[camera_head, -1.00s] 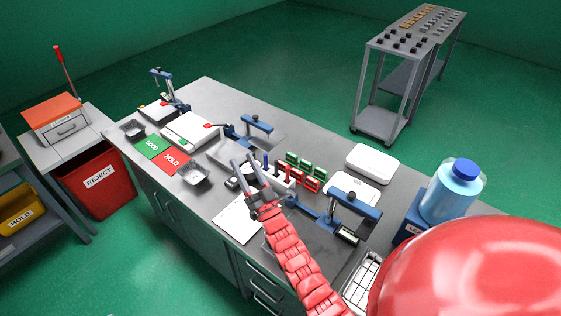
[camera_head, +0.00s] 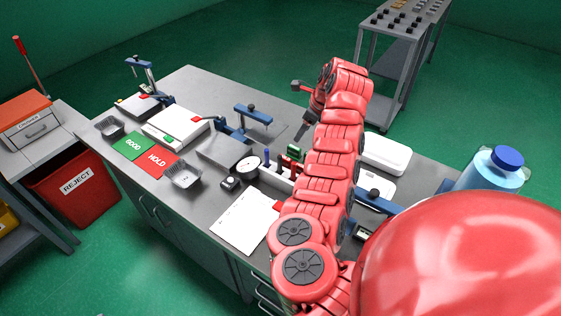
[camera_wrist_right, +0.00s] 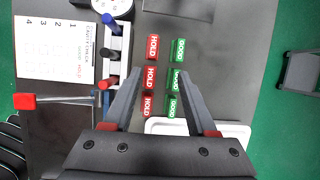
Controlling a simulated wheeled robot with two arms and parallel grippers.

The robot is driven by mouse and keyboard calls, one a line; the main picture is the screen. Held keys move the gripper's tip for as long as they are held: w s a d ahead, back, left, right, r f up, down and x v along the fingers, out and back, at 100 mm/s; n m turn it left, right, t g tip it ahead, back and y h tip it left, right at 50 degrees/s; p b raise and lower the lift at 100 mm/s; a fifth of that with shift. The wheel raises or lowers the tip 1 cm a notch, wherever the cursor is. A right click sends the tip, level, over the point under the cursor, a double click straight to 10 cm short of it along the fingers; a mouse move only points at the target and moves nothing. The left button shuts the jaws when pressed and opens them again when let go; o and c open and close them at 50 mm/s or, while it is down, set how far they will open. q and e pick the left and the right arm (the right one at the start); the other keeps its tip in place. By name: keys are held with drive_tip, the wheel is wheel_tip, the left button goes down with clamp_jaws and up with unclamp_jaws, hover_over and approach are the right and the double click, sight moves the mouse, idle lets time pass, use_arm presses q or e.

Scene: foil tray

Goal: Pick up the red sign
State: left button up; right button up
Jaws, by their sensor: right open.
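Three small red HOLD signs stand in a column in the right wrist view: a far one (camera_wrist_right: 152,46), a middle one (camera_wrist_right: 151,77) and a near one (camera_wrist_right: 147,106). My right gripper (camera_wrist_right: 160,73) is open and empty, seen from above, with its fingers on either side of the red and green columns. I cannot tell its height above them. Green GOOD signs (camera_wrist_right: 179,50) stand just right of the red ones. In the head view my right arm hides most of the signs. My left gripper is not in view.
On the bench (camera_head: 215,215) are a paper sheet (camera_head: 246,220), a dial gauge (camera_head: 247,165), a metal tray (camera_head: 183,175) and white trays (camera_head: 385,154). A blue-capped jar (camera_head: 492,170) is at right.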

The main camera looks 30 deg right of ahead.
approach(285, 158)
drive_tip(key=shift+y, duration=0.3)
drive_tip(key=x, duration=0.1)
drive_tip(key=p+x, duration=0.2)
drive_tip(key=x, duration=0.1)
drive_tip(key=shift+d+f, duration=0.15)
drive_tip(key=shift+d, duration=0.1)
drive_tip(key=shift+w+a+f+m, duration=0.1)
drive_tip(key=shift+w+f+m, duration=0.2)
drive_tip(key=shift+f, duration=0.2)
drive_tip(key=shift+f+p, duration=0.35)
drive_tip(key=shift+p, duration=0.1)
drive_tip(key=x, duration=0.3)
drive_tip(key=shift+w+f+p, duration=0.2)
drive_tip(key=shift+f+p, duration=0.15)
drive_tip(key=shift+w+a+f, duration=0.15)
drive_tip(key=shift+w+f, duration=0.05)
drive_tip(key=shift+f, duration=0.15)
